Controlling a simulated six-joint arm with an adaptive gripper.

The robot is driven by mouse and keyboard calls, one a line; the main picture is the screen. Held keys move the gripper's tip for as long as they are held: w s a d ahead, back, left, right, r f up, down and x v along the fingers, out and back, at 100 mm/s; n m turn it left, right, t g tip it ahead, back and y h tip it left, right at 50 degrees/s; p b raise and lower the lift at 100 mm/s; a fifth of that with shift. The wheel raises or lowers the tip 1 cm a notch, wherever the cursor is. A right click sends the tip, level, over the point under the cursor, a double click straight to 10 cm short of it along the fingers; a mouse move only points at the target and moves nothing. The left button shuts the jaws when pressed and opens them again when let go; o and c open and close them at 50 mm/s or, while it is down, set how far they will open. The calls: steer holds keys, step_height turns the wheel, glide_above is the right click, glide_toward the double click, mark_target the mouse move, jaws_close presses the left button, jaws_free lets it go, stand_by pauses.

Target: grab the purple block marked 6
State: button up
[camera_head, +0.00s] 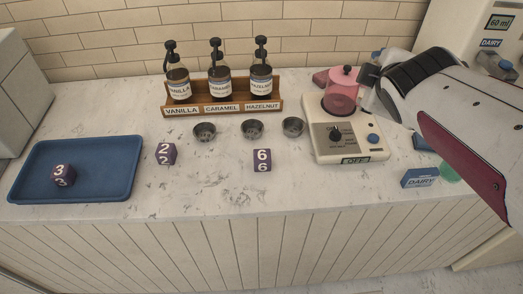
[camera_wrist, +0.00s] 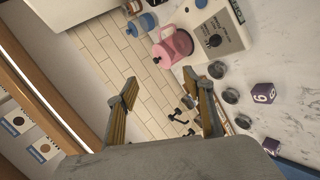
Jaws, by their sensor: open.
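The purple block marked 6 (camera_head: 262,160) sits upright on the marble counter in front of the small dark cups. It also shows in the wrist view (camera_wrist: 263,94), right of my gripper's fingers. My gripper (camera_wrist: 158,86) is open and empty, with nothing between its fingers. In the head view my arm comes in at the upper right, and its end is up beside the pink pitcher, well to the right of and behind the block. A purple block marked 2 (camera_head: 166,153) stands to the left, and one marked 3 (camera_head: 63,175) is on the blue tray (camera_head: 118,186).
Three dark cups (camera_head: 252,129) stand behind block 6. A wooden rack (camera_head: 222,108) with syrup bottles is at the back. A beige machine (camera_head: 325,150) with a pink pitcher (camera_head: 341,97) is to the right. A blue dairy sign (camera_head: 420,178) is farther right. The counter around block 6 is clear in front.

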steer(key=w+a+n+t+y, duration=0.1)
steer(key=w+n+t+y, duration=0.1)
steer(key=w+n, duration=0.85)
steer(key=w+a+f+n+y, duration=0.4)
steer(key=w+a+n+y, duration=0.25)
steer(key=n, duration=0.45)
steer(key=n+g+y, duration=0.8)
steer(key=n+g, duration=0.4)
steer(key=n, duration=0.8)
glide_toward(266, 154)
steer(key=shift+x, duration=0.85)
steer(key=shift+a, duration=0.15)
steer(key=shift+x, duration=1.2)
steer(key=shift+f, duration=0.1)
